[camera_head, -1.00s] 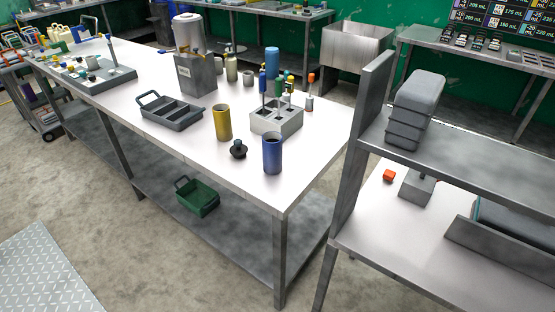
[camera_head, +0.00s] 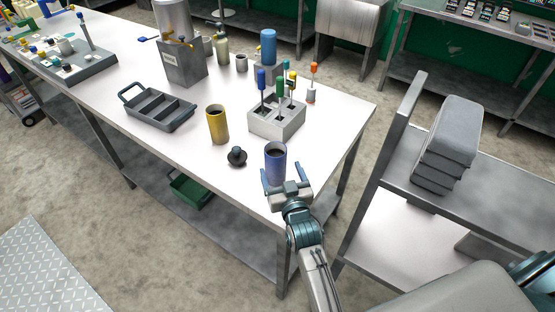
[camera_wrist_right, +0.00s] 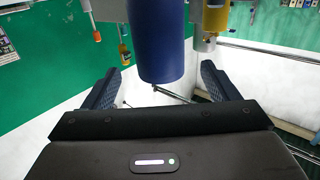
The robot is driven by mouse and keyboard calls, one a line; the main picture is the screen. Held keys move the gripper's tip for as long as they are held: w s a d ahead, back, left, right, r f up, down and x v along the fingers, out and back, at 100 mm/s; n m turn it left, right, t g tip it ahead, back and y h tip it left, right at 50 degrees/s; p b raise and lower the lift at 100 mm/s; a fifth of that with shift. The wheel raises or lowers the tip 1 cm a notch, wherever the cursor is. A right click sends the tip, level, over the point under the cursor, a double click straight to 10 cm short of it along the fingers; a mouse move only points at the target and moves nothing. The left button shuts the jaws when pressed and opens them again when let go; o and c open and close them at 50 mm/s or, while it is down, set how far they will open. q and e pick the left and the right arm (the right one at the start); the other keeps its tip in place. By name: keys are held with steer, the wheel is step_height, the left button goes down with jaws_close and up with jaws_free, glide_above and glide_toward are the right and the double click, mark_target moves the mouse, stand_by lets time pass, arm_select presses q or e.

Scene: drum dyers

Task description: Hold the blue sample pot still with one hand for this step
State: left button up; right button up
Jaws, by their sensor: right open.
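The blue sample pot (camera_head: 276,158) stands upright near the front right corner of the white-topped table, dark inside at its open top. My right gripper (camera_head: 281,170) is open at the pot's near side, with one finger to each side of it. In the right wrist view the pot (camera_wrist_right: 155,42) appears upside down between the two spread fingers of the gripper (camera_wrist_right: 161,70). Gaps show on both sides, so the fingers do not appear to touch it. My left gripper is not in view.
A black knobbed lid (camera_head: 237,156) and a yellow pot (camera_head: 217,125) stand left of the blue pot. A grey block with coloured-handled tools (camera_head: 276,125) is just behind. A grey divided tray (camera_head: 158,108) lies farther left. A grey shelf (camera_head: 408,175) stands to the right.

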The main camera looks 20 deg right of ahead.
mark_target(273, 147)
steer(key=shift+w+r, duration=0.1)
steer(key=shift+r, duration=0.5)
steer(key=w, duration=0.2)
steer(key=shift+w+r, duration=0.1)
steer(key=shift+w, duration=0.3)
steer(key=w, duration=0.3)
steer(key=shift+w+d+f, duration=0.2)
steer(key=shift+w+f, duration=0.15)
steer(key=shift+w, duration=0.05)
steer(key=shift+w+r, duration=0.1)
steer(key=shift+w, duration=0.95)
steer(key=shift+c, duration=0.4)
steer(key=c, duration=1.1)
steer(key=o, duration=0.9)
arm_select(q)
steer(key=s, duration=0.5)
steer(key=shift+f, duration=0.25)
arm_select(e)
steer(key=shift+o, duration=1.4)
